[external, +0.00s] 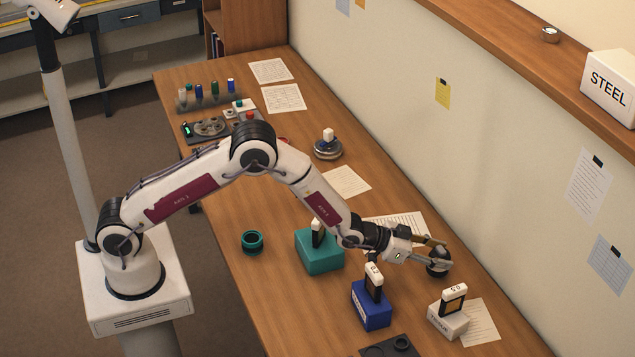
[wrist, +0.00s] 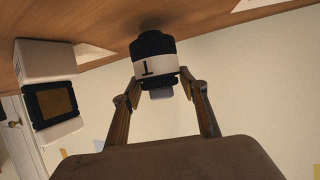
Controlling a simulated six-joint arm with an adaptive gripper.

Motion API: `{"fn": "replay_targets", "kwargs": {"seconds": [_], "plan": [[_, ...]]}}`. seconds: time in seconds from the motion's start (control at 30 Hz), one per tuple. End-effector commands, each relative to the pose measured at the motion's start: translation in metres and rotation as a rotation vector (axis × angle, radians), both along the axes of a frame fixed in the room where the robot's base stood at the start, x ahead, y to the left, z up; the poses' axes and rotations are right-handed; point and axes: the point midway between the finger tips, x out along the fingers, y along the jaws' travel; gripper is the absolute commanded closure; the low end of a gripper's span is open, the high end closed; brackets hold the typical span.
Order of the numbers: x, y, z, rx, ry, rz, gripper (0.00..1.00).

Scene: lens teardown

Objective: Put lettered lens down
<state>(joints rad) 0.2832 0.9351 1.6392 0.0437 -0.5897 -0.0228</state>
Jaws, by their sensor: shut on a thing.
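The lettered lens (external: 438,268) is a dark cylinder at the wall side of the table, between the tips of my gripper (external: 437,251). In the wrist view the lens (wrist: 148,46) has a ribbed black end, a white band with a dark letter like an inverted T, and a grey end piece. My gripper (wrist: 162,86) is shut on it there, one finger on each side. The black end is close to the wooden tabletop (wrist: 85,22), with a dark shadow beside it. I cannot tell if it touches the wood.
A white block with a framed plate (external: 447,319) stands nearest the lens. A blue block (external: 371,306) and a teal block (external: 319,252) also hold upright plates. A teal ring (external: 252,242) and a dark tray (external: 392,347) lie further off. Papers (external: 482,322) lie flat nearby.

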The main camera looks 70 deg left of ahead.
Motion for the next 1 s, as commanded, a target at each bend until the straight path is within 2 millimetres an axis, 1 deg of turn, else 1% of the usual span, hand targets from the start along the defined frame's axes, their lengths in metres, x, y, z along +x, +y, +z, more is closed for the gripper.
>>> {"fn": "replay_targets", "kwargs": {"seconds": [0.1, 0.2, 0.67, 0.7, 0.73, 0.77, 1.0], "plan": [[0.001, 0.000, -0.008, -0.002, -0.005, 0.000, 0.96], [0.001, 0.000, -0.011, -0.002, -0.006, 0.000, 0.96], [0.001, 0.000, -0.014, -0.002, -0.005, 0.000, 0.96], [0.000, 0.000, -0.017, 0.000, 0.000, 0.000, 0.50], [0.000, 0.000, -0.016, 0.000, 0.000, 0.000, 0.42], [0.000, 0.000, -0.016, 0.000, 0.000, 0.000, 0.41], [0.000, 0.000, -0.016, 0.000, 0.000, 0.000, 0.41]]}}
